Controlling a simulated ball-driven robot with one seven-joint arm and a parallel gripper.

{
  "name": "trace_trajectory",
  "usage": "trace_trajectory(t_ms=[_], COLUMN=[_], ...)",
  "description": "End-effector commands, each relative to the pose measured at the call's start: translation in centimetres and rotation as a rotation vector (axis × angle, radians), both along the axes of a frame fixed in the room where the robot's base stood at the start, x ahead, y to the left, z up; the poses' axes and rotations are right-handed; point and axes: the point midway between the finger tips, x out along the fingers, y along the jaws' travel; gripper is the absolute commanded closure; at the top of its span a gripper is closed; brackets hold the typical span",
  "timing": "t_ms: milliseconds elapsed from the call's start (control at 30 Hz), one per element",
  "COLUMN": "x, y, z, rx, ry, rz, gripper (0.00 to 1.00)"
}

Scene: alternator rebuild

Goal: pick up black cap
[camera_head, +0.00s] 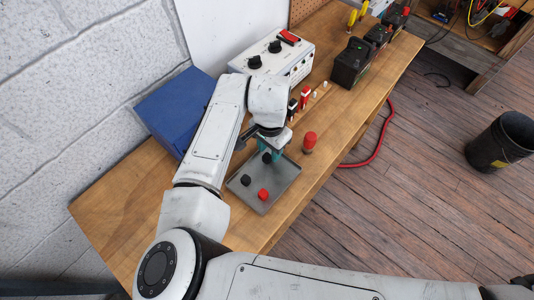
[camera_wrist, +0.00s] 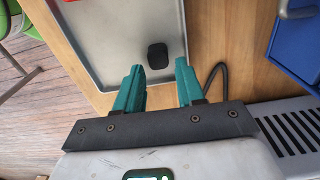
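A black cap (camera_head: 267,158) lies in the far end of a grey metal tray (camera_head: 273,201), just at my gripper's fingertips in the head view. A black cap (camera_wrist: 157,55) also shows in the wrist view, on the grey tray (camera_wrist: 120,30), slightly beyond and between the fingertips. My gripper (camera_wrist: 158,67), with teal fingers, is open and empty, and its tips are apart from the cap. In the head view my gripper (camera_head: 268,147) is over the tray's far end, partly hidden by my arm. A second black cap (camera_head: 246,179) and a red cap (camera_head: 263,194) lie nearer in the tray.
A red cylinder (camera_head: 309,142) stands right of the tray. A blue box (camera_head: 176,110) is at the left by the wall. A white control box (camera_head: 273,57) and black batteries (camera_head: 352,63) are farther back. The wooden bench (camera_head: 130,190) is clear at the front left.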

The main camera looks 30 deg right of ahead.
Motion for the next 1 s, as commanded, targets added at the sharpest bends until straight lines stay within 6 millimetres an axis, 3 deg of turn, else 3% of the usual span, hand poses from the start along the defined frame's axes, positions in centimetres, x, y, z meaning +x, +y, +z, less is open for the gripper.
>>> trace_trajectory(t_ms=[133,367,667,1000], x=[-0.07,-0.04,-0.04,-0.02], y=[-0.06,-0.05,-0.04,-0.04], z=[-1.16,-1.32,-1.28,-0.99], rx=[-0.001,-0.001,0.0,0.0], ry=[0.002,0.0,0.001,0.0], rz=[0.0,0.0,0.0,0.0], gripper=[0.62,0.62,0.9,0.9])
